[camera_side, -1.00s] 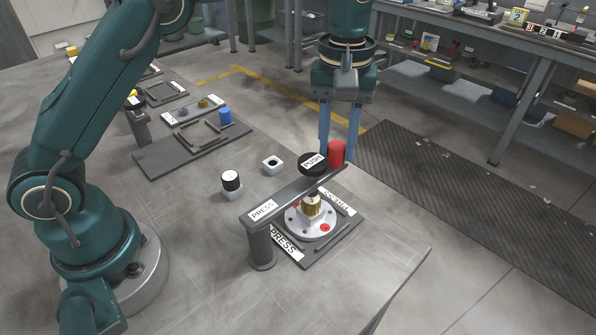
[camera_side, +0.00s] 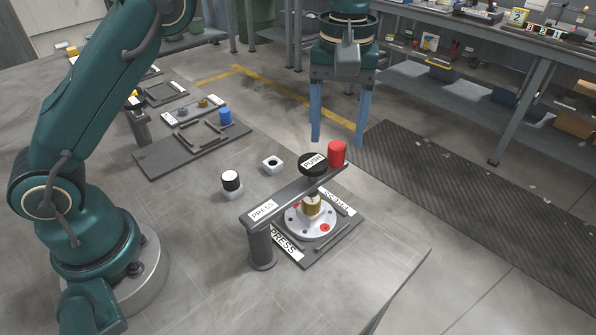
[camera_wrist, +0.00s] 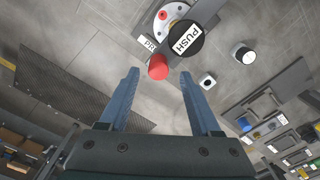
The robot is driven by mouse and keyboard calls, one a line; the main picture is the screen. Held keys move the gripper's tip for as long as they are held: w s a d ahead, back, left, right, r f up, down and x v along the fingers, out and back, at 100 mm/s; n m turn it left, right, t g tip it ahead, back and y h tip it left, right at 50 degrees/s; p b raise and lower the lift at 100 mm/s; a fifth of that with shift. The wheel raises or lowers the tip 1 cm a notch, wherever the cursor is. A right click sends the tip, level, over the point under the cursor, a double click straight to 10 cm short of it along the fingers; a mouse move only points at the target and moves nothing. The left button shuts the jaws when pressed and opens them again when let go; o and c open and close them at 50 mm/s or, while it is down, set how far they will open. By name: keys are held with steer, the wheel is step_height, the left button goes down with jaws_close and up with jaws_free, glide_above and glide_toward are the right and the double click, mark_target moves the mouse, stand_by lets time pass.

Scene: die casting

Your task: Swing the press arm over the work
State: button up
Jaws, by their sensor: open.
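The dark grey press arm (camera_side: 286,197) reaches from its post (camera_side: 261,248) across the press plate (camera_side: 345,236). Its black PUSH button (camera_side: 313,163) and red knob (camera_side: 337,153) are at the far end. My gripper (camera_side: 338,142) is open and empty, pointing down, above and behind the red knob. In the wrist view, the red knob (camera_wrist: 158,66) shows just beyond my open fingers (camera_wrist: 160,78), with the PUSH button (camera_wrist: 186,38) beside it. I see no contact.
A dark fixture plate (camera_side: 160,158) with a blue cylinder (camera_side: 226,116) lies farther back. The table's right edge is near the press.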

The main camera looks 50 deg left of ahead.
steer(key=shift+r, duration=1.3)
steer(key=shift+a+r, duration=0.15)
steer(key=shift+r, duration=0.1)
steer(key=s+a+r+t, duration=0.3)
steer(key=s+a+r, duration=0.2)
steer(key=s+r, duration=0.4)
steer(key=s+a+f+m+t, duration=0.2)
steer(key=s+f+m, duration=0.5)
steer(key=s+f, duration=0.2)
steer(key=shift+s+a+f+t, duration=0.2)
steer(key=shift+f+t, duration=0.1)
steer(key=shift+f, duration=0.5)
